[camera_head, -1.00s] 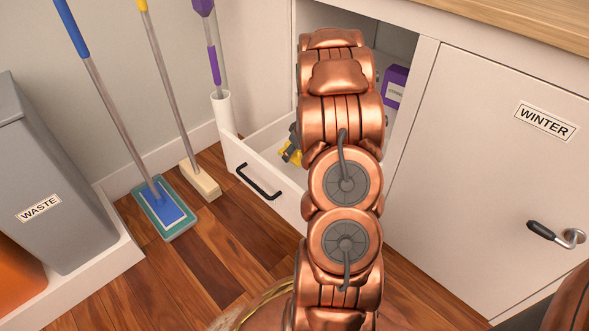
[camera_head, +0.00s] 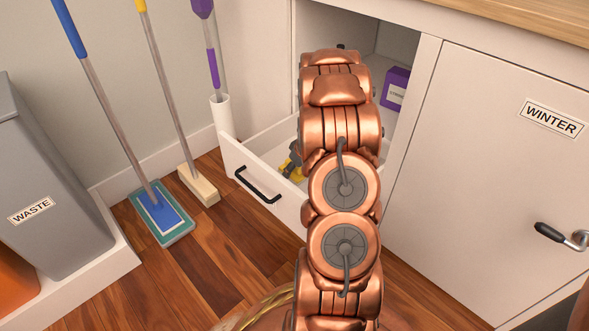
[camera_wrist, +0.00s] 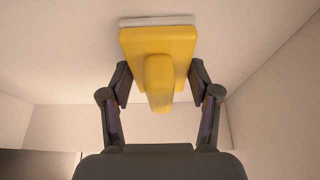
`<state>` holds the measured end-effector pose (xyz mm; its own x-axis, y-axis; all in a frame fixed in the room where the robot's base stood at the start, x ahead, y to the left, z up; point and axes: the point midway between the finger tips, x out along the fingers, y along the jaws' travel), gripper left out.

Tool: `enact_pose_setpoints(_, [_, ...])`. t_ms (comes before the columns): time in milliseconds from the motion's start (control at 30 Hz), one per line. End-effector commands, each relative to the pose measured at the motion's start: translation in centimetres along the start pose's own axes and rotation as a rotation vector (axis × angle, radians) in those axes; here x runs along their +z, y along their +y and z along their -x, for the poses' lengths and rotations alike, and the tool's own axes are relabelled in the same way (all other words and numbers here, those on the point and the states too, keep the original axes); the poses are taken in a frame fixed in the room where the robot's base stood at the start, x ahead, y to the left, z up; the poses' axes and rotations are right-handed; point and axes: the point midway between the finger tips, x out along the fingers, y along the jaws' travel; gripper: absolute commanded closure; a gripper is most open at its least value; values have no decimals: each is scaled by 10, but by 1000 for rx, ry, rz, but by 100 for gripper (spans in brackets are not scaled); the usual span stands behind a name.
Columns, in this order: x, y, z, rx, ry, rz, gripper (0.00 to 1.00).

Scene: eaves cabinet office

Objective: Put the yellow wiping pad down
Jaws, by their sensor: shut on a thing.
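The yellow wiping pad (camera_wrist: 158,47) fills the upper middle of the wrist view. It has a yellow block body, a raised yellow grip and a pale layer along its far edge. My gripper (camera_wrist: 159,83) is shut on it, with a dark finger against each side. In the head view, a bit of the pad (camera_head: 287,171) shows inside the open white drawer (camera_head: 233,161), left of my arm. My arm hides most of the pad and gripper there. I cannot tell whether the pad touches the drawer floor.
The drawer's pale walls (camera_wrist: 265,110) stand close around my gripper. A purple box (camera_head: 396,88) is in the cabinet behind my arm. A closed WINTER door (camera_head: 480,160) is on the right. Mops, a broom and a grey WASTE bin (camera_head: 50,190) stand left.

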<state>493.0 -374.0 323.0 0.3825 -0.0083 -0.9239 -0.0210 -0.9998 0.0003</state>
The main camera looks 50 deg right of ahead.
Motion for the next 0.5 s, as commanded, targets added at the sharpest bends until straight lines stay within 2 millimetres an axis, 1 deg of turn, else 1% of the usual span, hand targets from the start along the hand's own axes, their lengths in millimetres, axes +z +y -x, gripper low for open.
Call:
enact_pose_setpoints(167, [2, 0, -4, 0, 1, -2, 94])
enact_pose_setpoints(200, [1, 0, -3, 0, 1, -2, 34])
enact_pose_setpoints(400, [1, 0, -3, 0, 0, -1, 14])
enact_pose_setpoints(500, [1, 0, -3, 0, 0, -1, 13])
